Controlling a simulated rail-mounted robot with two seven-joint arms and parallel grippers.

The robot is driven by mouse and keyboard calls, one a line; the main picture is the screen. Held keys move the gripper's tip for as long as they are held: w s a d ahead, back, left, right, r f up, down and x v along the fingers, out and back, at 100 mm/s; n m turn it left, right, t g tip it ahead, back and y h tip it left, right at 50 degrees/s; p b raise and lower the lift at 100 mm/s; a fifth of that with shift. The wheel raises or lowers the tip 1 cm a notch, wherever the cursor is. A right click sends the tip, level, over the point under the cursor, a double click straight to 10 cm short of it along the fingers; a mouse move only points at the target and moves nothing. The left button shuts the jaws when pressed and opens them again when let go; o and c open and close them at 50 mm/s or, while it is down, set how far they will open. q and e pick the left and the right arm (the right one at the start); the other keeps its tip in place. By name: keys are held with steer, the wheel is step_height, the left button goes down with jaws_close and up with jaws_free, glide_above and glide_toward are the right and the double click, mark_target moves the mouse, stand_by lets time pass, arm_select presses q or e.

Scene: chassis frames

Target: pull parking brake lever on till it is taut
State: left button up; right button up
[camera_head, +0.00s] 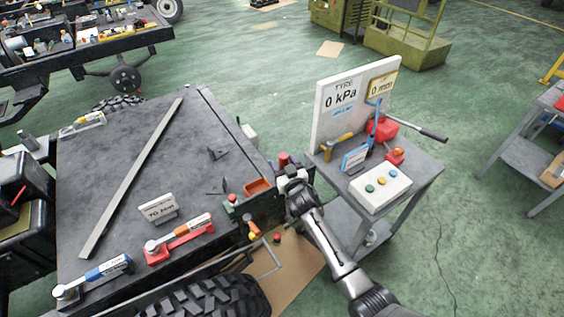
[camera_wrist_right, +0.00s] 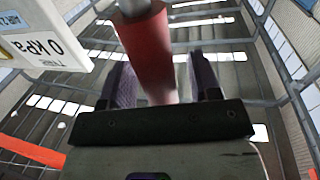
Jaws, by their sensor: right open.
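My right gripper (camera_head: 292,180) is at the right edge of the dark chassis deck (camera_head: 185,165). In the right wrist view a red cylindrical grip (camera_wrist_right: 150,60) with a pale grey part at its upper end lies between the two dark fingers (camera_wrist_right: 155,85) of my gripper. The fingers are open, with a gap visible beside the grip. In the head view a red grip end (camera_head: 284,158) shows just behind my gripper; it looks like the brake lever's grip. The lever's lower part is hidden by my gripper and the chassis edge. My left gripper is not in view.
A grey cart (camera_head: 415,177) at the right carries a white gauge panel (camera_head: 328,118) reading 0 kPa, a white button box (camera_head: 380,187) and tools. An orange tray (camera_head: 257,187) and a red knob (camera_head: 232,198) sit beside my gripper. A large tyre (camera_head: 215,300) is below.

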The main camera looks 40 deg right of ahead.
steer(key=shift+x, duration=0.8)
steer(key=shift+s, duration=0.1)
steer(key=shift+c, duration=0.2)
jaws_close()
